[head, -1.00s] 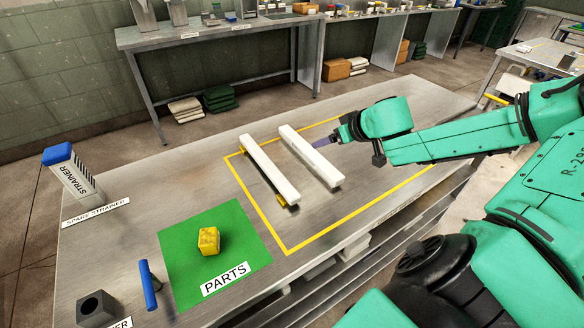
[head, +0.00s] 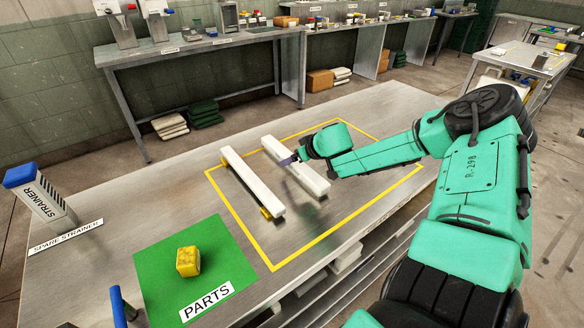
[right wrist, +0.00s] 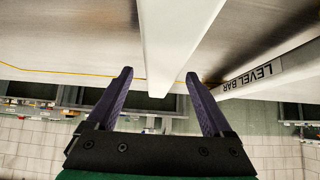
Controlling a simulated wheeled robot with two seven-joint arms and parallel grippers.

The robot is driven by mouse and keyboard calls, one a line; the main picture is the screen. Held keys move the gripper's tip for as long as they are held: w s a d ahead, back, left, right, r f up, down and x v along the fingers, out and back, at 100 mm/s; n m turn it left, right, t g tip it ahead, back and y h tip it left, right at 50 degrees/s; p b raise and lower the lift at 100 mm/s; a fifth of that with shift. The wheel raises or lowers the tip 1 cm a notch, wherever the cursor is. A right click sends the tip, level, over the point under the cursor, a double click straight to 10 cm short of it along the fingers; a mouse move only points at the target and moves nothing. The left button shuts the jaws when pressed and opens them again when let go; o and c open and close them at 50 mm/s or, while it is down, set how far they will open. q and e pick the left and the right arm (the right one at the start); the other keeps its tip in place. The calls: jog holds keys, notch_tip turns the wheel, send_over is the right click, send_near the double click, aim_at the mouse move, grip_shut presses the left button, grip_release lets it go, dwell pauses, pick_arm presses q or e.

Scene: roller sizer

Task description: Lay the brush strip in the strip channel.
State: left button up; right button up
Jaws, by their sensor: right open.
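Two long white bars lie roughly parallel inside a yellow outline on the metal bench. The left bar (head: 248,180) has yellow pieces at its near end. The right bar (head: 308,179) lies beside it. In the right wrist view, one bar carries the label LEVEL BAR (right wrist: 248,76), and another white bar (right wrist: 172,45) runs between the fingers. I cannot tell a brush strip or strip channel by its look. My right gripper (head: 288,160) has purple fingers over the right bar. It is open (right wrist: 158,74), with gaps on both sides of the bar. My left gripper is not in view.
A yellow cube (head: 188,262) sits on the green PARTS mat (head: 227,258). A blue-topped strainer (head: 36,195) stands at the bench's left, and a blue handle (head: 117,306) stands near the front. The bench right of the bars is clear. Another bench (head: 215,57) stands behind.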

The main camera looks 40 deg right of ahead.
jog(key=shift+w+f, duration=0.35)
jog(key=shift+f, duration=0.05)
jog(key=shift+r, duration=0.1)
grip_shut()
